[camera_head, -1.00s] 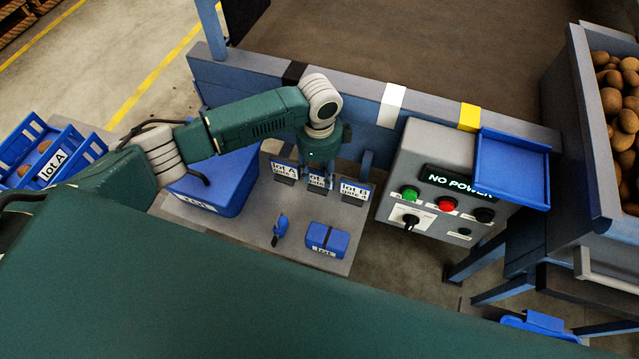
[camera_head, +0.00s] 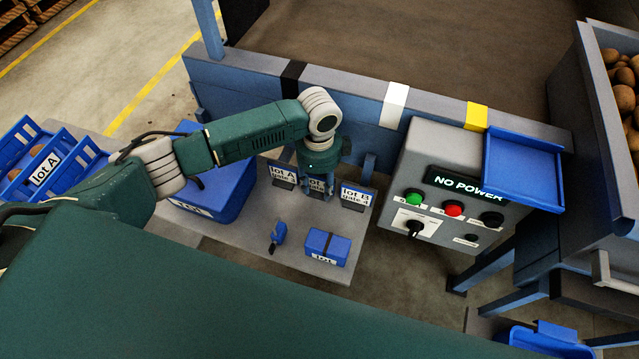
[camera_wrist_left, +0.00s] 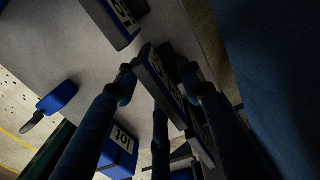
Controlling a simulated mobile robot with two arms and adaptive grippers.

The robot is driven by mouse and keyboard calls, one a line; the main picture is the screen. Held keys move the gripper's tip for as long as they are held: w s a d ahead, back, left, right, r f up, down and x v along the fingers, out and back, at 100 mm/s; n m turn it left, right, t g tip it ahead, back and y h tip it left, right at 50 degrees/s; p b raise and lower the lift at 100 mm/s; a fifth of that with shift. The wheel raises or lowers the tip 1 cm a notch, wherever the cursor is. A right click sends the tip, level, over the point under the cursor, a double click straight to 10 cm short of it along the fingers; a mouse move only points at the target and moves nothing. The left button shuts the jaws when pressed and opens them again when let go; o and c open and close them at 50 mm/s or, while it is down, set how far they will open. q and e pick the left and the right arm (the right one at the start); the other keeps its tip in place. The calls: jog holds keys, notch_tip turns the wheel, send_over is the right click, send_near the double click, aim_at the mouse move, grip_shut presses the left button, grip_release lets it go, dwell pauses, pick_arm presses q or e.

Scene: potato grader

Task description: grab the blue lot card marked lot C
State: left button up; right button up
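Three small blue cards with white labels stand in a row on the grey table. The left one reads lot A (camera_head: 283,172) and the right one lot B (camera_head: 357,197). The middle card (camera_head: 316,181) is partly covered by my left gripper (camera_head: 319,184), and its letter cannot be read. The left gripper points down over this middle card. In the left wrist view its fingers (camera_wrist_left: 158,80) are apart, on either side of the upright card (camera_wrist_left: 161,72), with a small gap visible. My right gripper is not in view.
A blue box (camera_head: 225,190) stands left of the cards. A small blue case (camera_head: 326,246) and a blue stamp-like item (camera_head: 279,234) lie in front. A control box (camera_head: 440,185) reading NO POWER is to the right. A blue rail runs behind.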

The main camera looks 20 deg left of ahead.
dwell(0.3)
pick_arm(q)
grip_shut()
dwell(0.3)
